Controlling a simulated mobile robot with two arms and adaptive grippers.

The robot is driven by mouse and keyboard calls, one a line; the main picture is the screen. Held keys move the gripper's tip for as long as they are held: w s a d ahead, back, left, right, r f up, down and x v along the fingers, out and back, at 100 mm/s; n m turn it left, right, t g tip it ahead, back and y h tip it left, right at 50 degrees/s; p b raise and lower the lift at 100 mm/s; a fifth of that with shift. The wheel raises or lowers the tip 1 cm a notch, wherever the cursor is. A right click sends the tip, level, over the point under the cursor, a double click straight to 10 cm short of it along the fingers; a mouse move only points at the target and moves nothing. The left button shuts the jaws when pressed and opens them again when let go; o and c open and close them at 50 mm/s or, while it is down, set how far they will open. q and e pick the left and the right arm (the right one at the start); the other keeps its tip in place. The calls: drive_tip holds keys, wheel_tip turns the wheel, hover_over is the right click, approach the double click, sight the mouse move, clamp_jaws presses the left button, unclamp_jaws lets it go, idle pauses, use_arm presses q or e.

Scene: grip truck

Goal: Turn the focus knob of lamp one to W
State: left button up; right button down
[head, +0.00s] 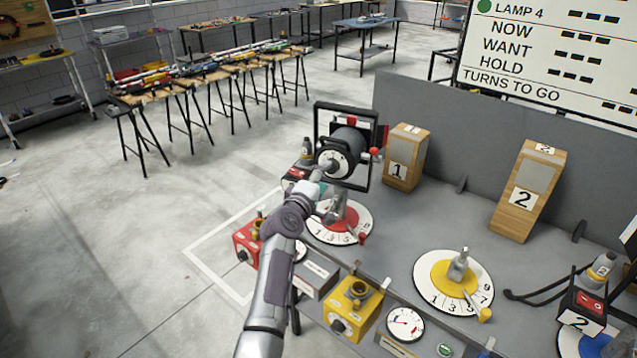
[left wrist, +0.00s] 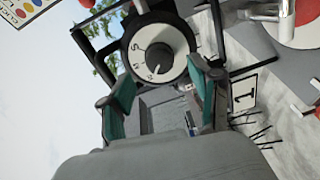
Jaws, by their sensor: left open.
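Lamp one (head: 352,140) is a black lamp in a square frame at the back left of the grey bench. Its focus knob (head: 331,166) is a dark knob on a white dial facing me. In the left wrist view the knob (left wrist: 158,58) shows a pale pointer mark aimed downward. The dial (left wrist: 143,38) carries an S at its left and smaller, unclear letters lower down. My left gripper (head: 320,188) is just below and in front of the dial. Its teal-padded fingers (left wrist: 160,86) are spread, with the knob beyond and between their tips, apparently untouched. My right gripper is out of view.
A wooden block marked 1 (head: 404,158) stands right of the lamp, and one marked 2 (head: 522,190) stands farther right. A red-centred dial plate (head: 355,228) lies close to my left gripper. Red (head: 248,240) and yellow (head: 354,304) boxes line the front.

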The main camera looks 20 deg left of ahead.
use_arm(q)
drive_tip(key=s, duration=0.3)
drive_tip(key=shift+s+a, duration=0.15)
idle(0.3)
